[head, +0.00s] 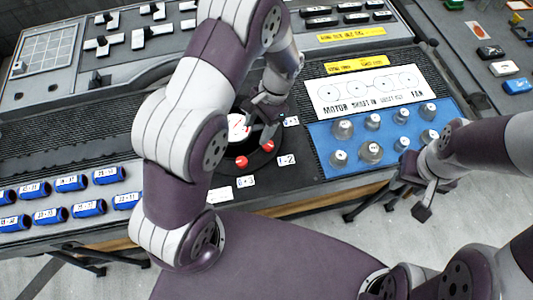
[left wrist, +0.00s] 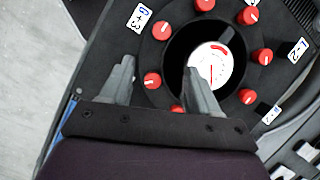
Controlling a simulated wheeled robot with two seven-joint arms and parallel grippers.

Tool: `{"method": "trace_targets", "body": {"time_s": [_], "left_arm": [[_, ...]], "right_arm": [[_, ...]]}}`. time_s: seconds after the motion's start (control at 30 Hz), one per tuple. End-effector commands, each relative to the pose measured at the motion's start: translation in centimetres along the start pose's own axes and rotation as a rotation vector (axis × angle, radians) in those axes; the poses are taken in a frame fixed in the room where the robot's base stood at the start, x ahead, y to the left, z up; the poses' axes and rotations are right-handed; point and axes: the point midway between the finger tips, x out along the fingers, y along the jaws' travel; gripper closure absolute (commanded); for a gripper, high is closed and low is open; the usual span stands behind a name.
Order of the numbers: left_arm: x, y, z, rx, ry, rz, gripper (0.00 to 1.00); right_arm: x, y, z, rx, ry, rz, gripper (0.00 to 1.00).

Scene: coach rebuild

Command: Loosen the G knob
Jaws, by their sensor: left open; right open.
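Several red knobs ring a round white dial (left wrist: 212,66) on a black panel. No letter is readable on the knobs, so I cannot tell which one is G. A tag reading like G+3 (left wrist: 139,18) lies outside the ring, with a red knob (left wrist: 162,30) nearest to it. My left gripper (left wrist: 160,66) is open over the ring, with another red knob (left wrist: 152,81) showing between its fingers; I cannot tell whether they touch it. In the head view my left gripper (head: 258,122) covers part of the dial. My right gripper (head: 415,194) is open and empty, off the panel's front edge.
A blue plate (head: 320,134) with several grey knobs is right of the ring, below a white MOTOR/FAN card (head: 368,88). Blue tagged blocks (head: 70,183) line the left front. Tags L-2 (left wrist: 298,50) and +2 (left wrist: 270,114) also sit around the ring.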

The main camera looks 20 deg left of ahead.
Motion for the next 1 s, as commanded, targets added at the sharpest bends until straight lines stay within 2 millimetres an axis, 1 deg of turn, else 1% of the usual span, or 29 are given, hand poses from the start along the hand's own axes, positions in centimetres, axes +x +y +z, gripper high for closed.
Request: {"method": "trace_targets", "body": {"time_s": [0.07,0.17,0.27,0.4,0.5,0.6,0.73,0.97,1.0], "left_arm": [[0.3,0.1,0.6,0.025,-0.026,0.005,0.39],[1.7,0.1,0.7,0.032,-0.027,0.006,0.39],[4.1,0.2,0.8,0.031,-0.028,0.007,0.39],[7.7,0.2,1.0,0.029,-0.027,0.009,0.39],[9.9,0.2,0.9,0.029,-0.025,0.007,0.39],[11.5,0.1,0.9,0.028,-0.023,0.006,0.39],[12.5,0.2,0.8,0.027,-0.022,0.006,0.39],[12.7,0.2,0.8,0.027,-0.020,0.005,0.39],[12.7,0.2,0.8,0.027,-0.020,0.005,0.46]], "right_arm": [[-0.1,0.0,0.0,0.000,0.000,0.000,0.57],[-0.6,0.0,-0.1,0.000,0.000,0.000,0.57],[-1.2,0.0,-0.2,0.000,0.000,0.000,0.57],[-2.0,0.0,-0.3,0.000,0.000,0.000,0.57],[-2.4,0.0,-0.3,0.000,0.001,0.000,0.57],[-2.6,0.0,-0.3,0.000,0.000,0.000,0.57],[-2.7,0.0,-0.3,0.000,0.000,0.000,0.57],[-2.7,0.0,-0.3,0.000,0.000,0.000,0.57],[-2.7,0.0,-0.3,0.000,0.000,0.000,0.57]]}}
